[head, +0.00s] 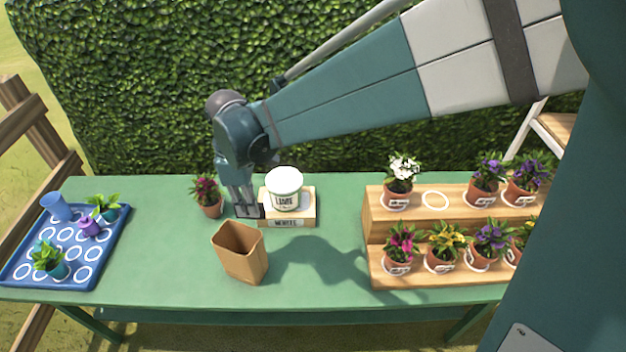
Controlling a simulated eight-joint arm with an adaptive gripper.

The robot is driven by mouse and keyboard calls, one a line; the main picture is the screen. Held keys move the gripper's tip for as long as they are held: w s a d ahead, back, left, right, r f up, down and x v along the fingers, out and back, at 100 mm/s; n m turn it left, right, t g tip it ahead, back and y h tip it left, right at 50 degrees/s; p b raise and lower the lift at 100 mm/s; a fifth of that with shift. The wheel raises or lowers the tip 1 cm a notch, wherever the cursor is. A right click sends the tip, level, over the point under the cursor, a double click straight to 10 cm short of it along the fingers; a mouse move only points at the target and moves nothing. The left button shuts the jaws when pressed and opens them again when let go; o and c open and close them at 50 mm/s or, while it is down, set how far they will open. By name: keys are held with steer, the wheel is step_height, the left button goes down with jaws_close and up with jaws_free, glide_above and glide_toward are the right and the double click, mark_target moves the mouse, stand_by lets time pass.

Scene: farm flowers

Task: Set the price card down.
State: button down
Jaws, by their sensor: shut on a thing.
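My gripper (246,207) points down at the table, just left of the wooden block with the white tub. It is shut on the price card (248,212), a small piece at the fingertips that is mostly hidden by the fingers. The card is at or just above the green table top (335,225); I cannot tell whether it touches. A potted dark pink flower (207,198) stands close to the left of my gripper.
The wooden block (308,207) carries a white tub (285,188). An open brown box (239,254) stands in front. A blue tray (112,232) with plants lies left. A stepped wooden stand (374,215) with several flowerpots is right. The table is clear between box and stand.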

steer(key=d, duration=1.8)
step_height(320, 180, down, 12)
steer(key=shift+s+n+b, duration=0.25)
steer(key=shift+n+b, duration=0.05)
steer(key=shift+n, duration=0.1)
steer(key=shift+r, duration=0.15)
steer(key=shift+f+b, duration=0.65)
steer(key=shift+f, duration=2.3)
steer(key=shift+f+b, duration=0.5)
steer(key=shift+f, duration=1.6)
steer(key=shift+f, duration=0.15)
